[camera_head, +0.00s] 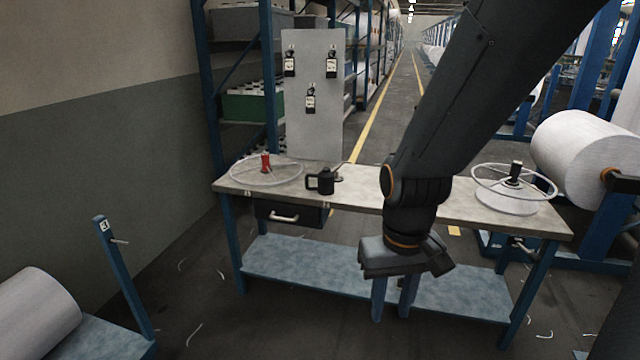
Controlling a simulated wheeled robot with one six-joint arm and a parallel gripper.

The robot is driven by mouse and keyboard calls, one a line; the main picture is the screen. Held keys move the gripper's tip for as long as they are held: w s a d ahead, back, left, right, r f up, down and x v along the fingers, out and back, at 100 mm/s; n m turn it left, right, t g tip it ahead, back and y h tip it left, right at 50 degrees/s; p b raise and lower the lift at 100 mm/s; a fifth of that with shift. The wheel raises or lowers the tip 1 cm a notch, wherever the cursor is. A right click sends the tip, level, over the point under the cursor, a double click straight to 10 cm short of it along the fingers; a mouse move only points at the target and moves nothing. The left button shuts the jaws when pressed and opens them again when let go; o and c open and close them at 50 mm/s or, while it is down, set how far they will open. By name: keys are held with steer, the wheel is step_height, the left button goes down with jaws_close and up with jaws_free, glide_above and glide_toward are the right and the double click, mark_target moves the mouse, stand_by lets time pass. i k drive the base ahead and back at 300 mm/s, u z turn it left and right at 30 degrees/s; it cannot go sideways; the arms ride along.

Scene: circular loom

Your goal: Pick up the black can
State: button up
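The black can (326,181) stands upright on the worktable (360,190), left of the middle and close to the front edge. It has a handle on its left side and a thin spout pointing right. My gripper (390,314) hangs in front of the table, to the right of the can and lower in the picture. Its two fingers point down with a gap between them. It is open, with nothing between the fingers, and apart from the can. My arm hides part of the tabletop right of the can.
A wire ring (238,180) lies around a red spool (266,163) left of the can. A second ring with a white base (505,203) and black hub (515,174) sits at the table's right end. An upright grey panel (312,135) stands behind the can. A drawer (290,214) hangs below.

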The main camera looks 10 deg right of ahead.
mark_target(326, 179)
steer(key=z, duration=4.15)
steer(key=k, duration=1.65)
steer(key=u, duration=2.45)
